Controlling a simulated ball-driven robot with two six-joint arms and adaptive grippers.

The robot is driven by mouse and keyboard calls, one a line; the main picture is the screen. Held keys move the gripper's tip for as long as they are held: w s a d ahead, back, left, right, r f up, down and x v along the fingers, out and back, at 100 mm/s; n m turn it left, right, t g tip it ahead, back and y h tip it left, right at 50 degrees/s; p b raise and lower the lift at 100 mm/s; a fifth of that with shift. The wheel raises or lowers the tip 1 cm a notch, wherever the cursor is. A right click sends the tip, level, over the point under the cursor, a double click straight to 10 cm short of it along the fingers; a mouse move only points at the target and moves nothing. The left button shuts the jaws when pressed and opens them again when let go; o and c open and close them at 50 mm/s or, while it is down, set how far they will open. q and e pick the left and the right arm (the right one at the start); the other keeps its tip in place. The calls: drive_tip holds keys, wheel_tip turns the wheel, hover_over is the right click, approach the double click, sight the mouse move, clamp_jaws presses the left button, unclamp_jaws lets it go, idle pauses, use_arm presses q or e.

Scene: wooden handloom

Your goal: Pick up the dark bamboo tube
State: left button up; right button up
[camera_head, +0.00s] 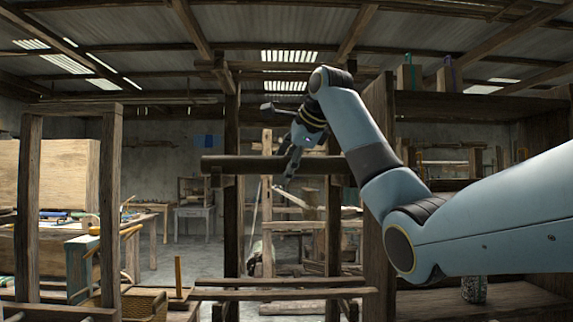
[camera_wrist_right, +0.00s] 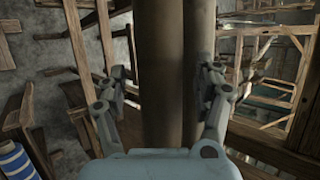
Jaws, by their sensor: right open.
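The dark bamboo tube (camera_head: 245,166) lies level across the upright posts of the wooden loom frame in the head view. In the right wrist view the tube (camera_wrist_right: 162,60) runs up and down the middle of the picture, between the two fingers. My right gripper (camera_head: 290,160) is at the tube, with a finger showing in front of it. In the wrist view the right gripper (camera_wrist_right: 165,85) is open, with one finger on each side of the tube. I cannot tell whether a finger touches it. My left gripper is not in view.
A second, lighter brown round bar (camera_wrist_right: 203,25) runs close beside the tube, partly behind the right-hand finger. Loom posts (camera_head: 232,230) and lower beams (camera_head: 285,294) stand around the tube. A wooden shelf (camera_head: 480,105) is at the right. A blue-white striped thing (camera_wrist_right: 17,162) shows at lower left.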

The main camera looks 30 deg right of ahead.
drive_tip(key=shift+c, duration=0.3)
drive_tip(key=c, duration=1.2)
drive_tip(key=shift+c, duration=0.3)
drive_tip(key=shift+r, duration=0.1)
